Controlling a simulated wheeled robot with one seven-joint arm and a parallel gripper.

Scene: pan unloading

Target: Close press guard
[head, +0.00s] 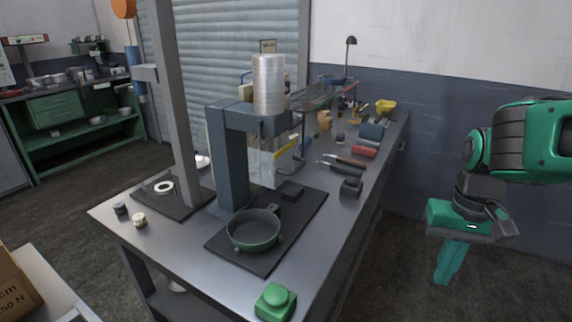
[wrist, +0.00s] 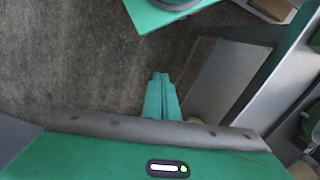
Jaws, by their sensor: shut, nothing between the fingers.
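The press stands on the steel workbench in the head view, with a dark blue-grey frame (head: 232,160) and a silver cylinder (head: 268,85) on top. Its guard, a clear panel (head: 262,160) with a yellow strip, stands at the far right side of the frame, behind the pan. The front of the press towards me looks uncovered. A dark green round pan (head: 253,231) sits on the black base plate (head: 285,232). My gripper (head: 444,280) is shut and empty, pointing down right of the bench, well apart from the guard. Its shut fingers also show in the wrist view (wrist: 160,80), over the floor.
A green button box (head: 275,302) is at the bench's near corner. Pliers (head: 343,162), a dark block (head: 351,187) and a yellow bin (head: 386,106) lie along the right side. A grey post (head: 172,105) rises on the left. The floor right of the bench is clear.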

